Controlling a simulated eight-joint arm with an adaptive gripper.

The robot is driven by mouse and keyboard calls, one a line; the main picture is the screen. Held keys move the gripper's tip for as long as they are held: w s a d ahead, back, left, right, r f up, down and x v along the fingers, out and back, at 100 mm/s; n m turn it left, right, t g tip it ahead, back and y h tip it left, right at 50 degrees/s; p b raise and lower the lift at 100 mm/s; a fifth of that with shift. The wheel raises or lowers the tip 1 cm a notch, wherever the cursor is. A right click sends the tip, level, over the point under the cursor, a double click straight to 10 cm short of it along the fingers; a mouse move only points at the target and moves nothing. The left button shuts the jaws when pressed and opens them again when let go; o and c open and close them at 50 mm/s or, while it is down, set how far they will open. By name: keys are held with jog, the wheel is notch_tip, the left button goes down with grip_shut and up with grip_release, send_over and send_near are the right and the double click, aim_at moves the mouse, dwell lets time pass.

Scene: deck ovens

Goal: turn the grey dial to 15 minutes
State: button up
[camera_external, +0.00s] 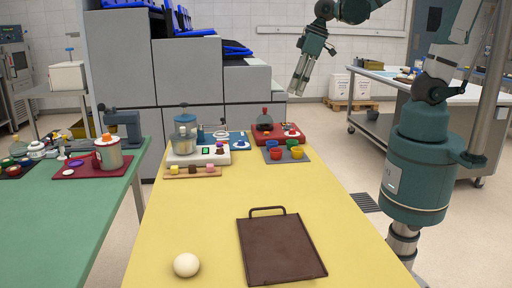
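I cannot pick out the grey dial for certain; the controls are too small in this view. A white appliance (182,160) with a jar on top stands at the far left of the yellow table. Its front has a small green-lit display (206,151) and a small dark knob-like part (219,149). A red unit (262,138) with a dark rounded top and small parts stands to its right. My gripper (297,92) hangs in the air above and beyond the red unit, fingers pointing down, touching nothing. Whether its fingers are open or shut is unclear.
Coloured cups stand on a grey mat (302,157) in front of the red unit. A board of small items (170,174) lies before the white appliance. A brown tray (280,248) and a pale ball (186,265) lie nearer. The yellow table's middle (225,205) is clear.

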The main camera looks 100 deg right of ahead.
jog(key=d+f+m+g+p, duration=0.1)
jog(key=d+f, duration=0.2)
jog(key=d, duration=0.3)
jog(key=d+f+g, duration=0.1)
jog(key=d+f, duration=0.2)
jog(key=d, duration=0.2)
jog(key=m+g+y+p, duration=0.1)
jog(key=g, duration=0.1)
send_near(289, 126)
jog(key=shift+s+d+f, duration=0.15)
jog(key=shift+d, duration=0.6)
jog(key=shift+f, duration=0.1)
jog(key=shift+f, duration=0.1)
jog(key=shift+f+b, duration=0.35)
jog(key=shift+f, duration=3.4)
jog(key=c, duration=0.9)
